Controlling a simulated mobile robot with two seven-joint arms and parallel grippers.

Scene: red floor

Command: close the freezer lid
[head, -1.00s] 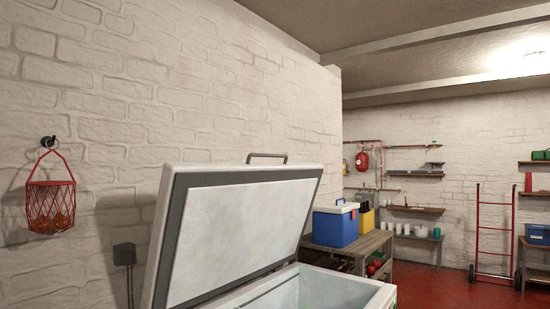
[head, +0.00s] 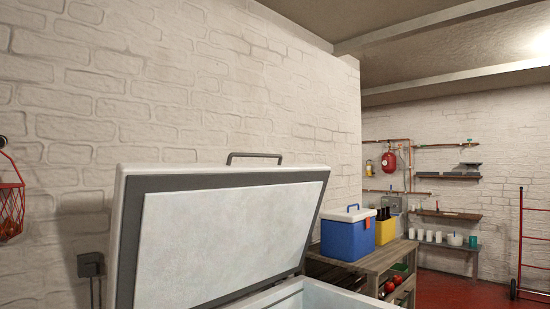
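The chest freezer stands against the white brick wall at the bottom middle of the head view, and its white rim (head: 330,297) shows at the lower edge. Its lid (head: 222,232) is open and tilted up, leaning back toward the wall, with a pale inner panel and a grey seal around it. A dark handle (head: 254,156) sits on the lid's top edge. The lower part of the freezer is cut off by the frame. Neither of my grippers is in view.
A wooden shelf unit (head: 365,262) stands just beyond the freezer, carrying a blue cooler (head: 347,235) and a yellow crate of bottles (head: 386,230). A red hand truck (head: 522,250) stands at the far right. Open red floor (head: 450,292) lies at the lower right.

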